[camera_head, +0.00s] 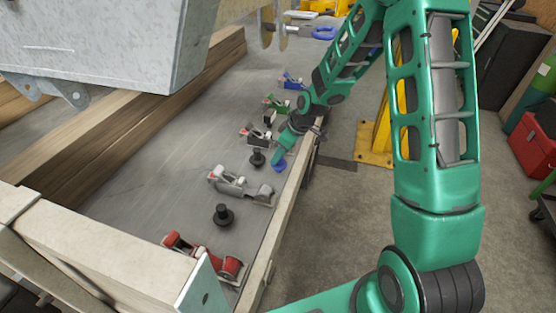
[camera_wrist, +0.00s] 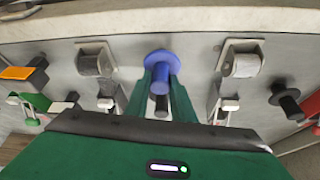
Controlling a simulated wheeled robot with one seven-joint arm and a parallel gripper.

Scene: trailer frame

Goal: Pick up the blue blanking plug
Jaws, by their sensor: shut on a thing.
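The blue blanking plug (camera_wrist: 162,66) has a round flange and a short cylindrical body. In the wrist view it sits between the two green fingers of my gripper (camera_wrist: 161,82), which are shut on it. In the head view the plug (camera_head: 279,166) shows as a small blue spot at the tip of my gripper (camera_head: 283,154), near the long rail at the panel's right edge. Whether the plug still touches the panel is hard to tell. A dark part shows between the fingers below the plug in the wrist view.
A black plug (camera_head: 222,215) and another black plug (camera_head: 257,158) stand on the grey panel (camera_head: 150,165). Toggle clamps line its right side: red (camera_head: 205,257), grey (camera_head: 241,187), green (camera_head: 276,106) and others. A grey metal beam (camera_head: 100,45) hangs over the upper left.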

